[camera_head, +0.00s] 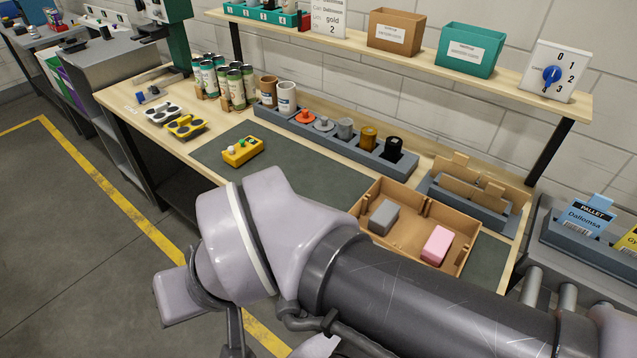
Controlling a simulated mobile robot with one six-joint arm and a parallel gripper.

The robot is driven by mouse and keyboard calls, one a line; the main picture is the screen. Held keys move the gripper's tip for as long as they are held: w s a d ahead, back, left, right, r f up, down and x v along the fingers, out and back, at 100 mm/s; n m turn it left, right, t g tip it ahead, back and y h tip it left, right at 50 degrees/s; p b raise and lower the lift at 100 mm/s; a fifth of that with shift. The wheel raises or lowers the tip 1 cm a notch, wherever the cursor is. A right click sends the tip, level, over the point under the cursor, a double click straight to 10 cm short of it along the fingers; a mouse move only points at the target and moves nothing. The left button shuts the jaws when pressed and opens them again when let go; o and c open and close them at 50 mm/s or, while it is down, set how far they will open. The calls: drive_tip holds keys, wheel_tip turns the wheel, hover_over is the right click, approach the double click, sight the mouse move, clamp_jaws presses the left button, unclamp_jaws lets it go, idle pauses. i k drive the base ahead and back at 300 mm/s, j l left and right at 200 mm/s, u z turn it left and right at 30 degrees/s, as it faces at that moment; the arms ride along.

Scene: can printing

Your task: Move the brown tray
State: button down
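The brown tray (412,232) lies on the right part of the workbench, on the dark mat. It is a shallow open tray with raised walls. A grey block (384,217) and a pink block (437,245) lie in it, apart from each other. My arm crosses the foreground below the tray and hides part of the bench front and perhaps the tray's lower edge. My gripper does not show in this view.
A grey rack (330,130) with cups and colored pieces runs behind the mat (215,155). A yellow box (242,151) sits on the mat. A grey holder with brown dividers (470,185) stands close behind the tray. A shelf (340,40) overhangs the bench's back.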

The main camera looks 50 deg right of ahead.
sight(419, 214)
drive_tip(key=l+z, duration=0.1)
drive_tip(key=z, duration=0.3)
drive_tip(key=k+l+z, duration=0.1)
drive_tip(key=z, duration=0.3)
drive_tip(key=l+z, duration=0.1)
drive_tip(key=z, duration=0.3)
drive_tip(key=l+z, duration=0.1)
drive_tip(key=z, duration=0.3)
drive_tip(key=l+z, duration=0.1)
drive_tip(key=z, duration=0.3)
